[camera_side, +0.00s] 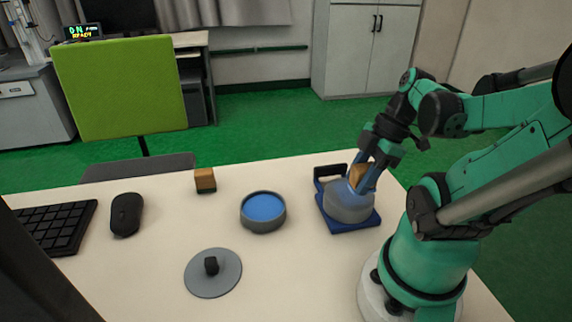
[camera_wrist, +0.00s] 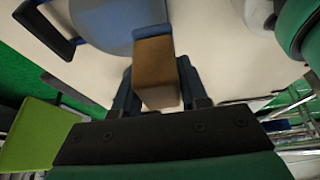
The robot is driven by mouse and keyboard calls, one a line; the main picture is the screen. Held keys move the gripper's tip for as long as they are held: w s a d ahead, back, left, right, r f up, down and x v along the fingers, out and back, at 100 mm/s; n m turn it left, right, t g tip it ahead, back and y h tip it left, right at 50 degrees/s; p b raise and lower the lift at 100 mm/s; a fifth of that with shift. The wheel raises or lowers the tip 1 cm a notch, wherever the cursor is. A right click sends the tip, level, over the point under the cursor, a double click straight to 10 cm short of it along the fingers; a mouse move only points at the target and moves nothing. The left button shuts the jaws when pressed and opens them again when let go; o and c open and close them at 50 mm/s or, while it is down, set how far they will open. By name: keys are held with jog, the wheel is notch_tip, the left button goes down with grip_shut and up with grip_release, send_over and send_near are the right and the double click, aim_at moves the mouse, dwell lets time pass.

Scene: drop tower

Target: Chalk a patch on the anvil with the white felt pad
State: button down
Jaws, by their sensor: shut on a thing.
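My gripper (camera_side: 363,176) is shut on a wooden block (camera_side: 358,173) and points down over the anvil. In the wrist view the block (camera_wrist: 157,75) sits between my two dark fingers, with a blue strip at its far end. That strip is at the pad face; I see no white on it. The anvil (camera_side: 348,209) is a round grey body on a blue base (camera_side: 352,226) with a black bracket behind. Its top looks bluish near the block. In the wrist view the block's end overlaps the anvil (camera_wrist: 105,22); whether they touch is hard to tell.
A grey dish (camera_side: 263,226) filled with blue stands left of the anvil. A grey lid (camera_side: 225,283) with a black knob lies in front of it. Another wooden block (camera_side: 205,178) with a dark underside stands behind. A mouse (camera_side: 126,214) and keyboard (camera_side: 58,226) are at left.

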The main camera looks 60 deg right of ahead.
aim_at(357, 167)
notch_tip(357, 167, down, 3)
jog(key=shift+f, duration=0.2)
jog(key=shift+w+d+f, duration=0.4)
jog(key=shift+w+d, duration=1.95)
jog(key=shift+w+d+r, duration=0.1)
jog(key=shift+w+d, duration=0.1)
jog(key=shift+w, duration=0.05)
jog(key=shift+s+a, duration=2.45)
jog(key=shift+s, duration=0.05)
notch_tip(357, 167, up, 3)
jog(key=shift+s+a+f, duration=0.1)
jog(key=shift+a+f, duration=0.05)
jog(key=shift+f, duration=0.05)
jog(key=shift+r, duration=2.75)
